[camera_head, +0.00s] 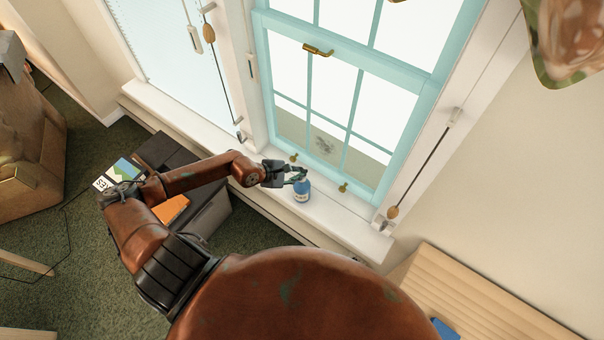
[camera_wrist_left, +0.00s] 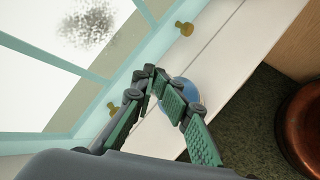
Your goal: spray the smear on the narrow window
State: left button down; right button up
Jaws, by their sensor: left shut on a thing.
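The blue bottle (camera_head: 302,191) with a pale label is upright at the window sill in the head view. Whether it rests on the sill or hangs just above it I cannot tell. My left gripper (camera_head: 297,176) is shut on the bottle near its top. In the left wrist view the fingers (camera_wrist_left: 176,108) close around the blue bottle (camera_wrist_left: 190,92), mostly hiding it. The grey speckled smear (camera_head: 325,146) is on a lower pane of the teal-framed window (camera_head: 388,130), just behind the gripper. It also shows in the left wrist view (camera_wrist_left: 88,27). My right gripper is not in view.
The white sill (camera_head: 345,222) runs below the window, with brass knobs (camera_head: 343,187) on the frame. Dark boxes (camera_head: 212,214) and a book (camera_head: 120,172) lie under my left arm. A slatted wooden bench (camera_head: 480,300) stands lower right; a patterned object (camera_head: 570,40) fills the upper right.

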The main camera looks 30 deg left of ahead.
aim_at(298, 183)
pick_arm(q)
jog(key=shift+s+a+f+g+p, duration=0.3)
jog(key=shift+s+a+p, duration=0.1)
jog(key=shift+s+p, duration=0.2)
jog(key=r+p, duration=0.1)
jog(key=r, duration=0.1)
jog(key=r+p, duration=0.1)
jog(key=shift+w+r+p, duration=0.2)
jog(key=shift+r+p, duration=0.1)
jog(key=shift+r, duration=0.1)
jog(key=shift+w+r, duration=0.1)
jog(key=shift+r, duration=0.35)
jog(key=shift+d, duration=0.1)
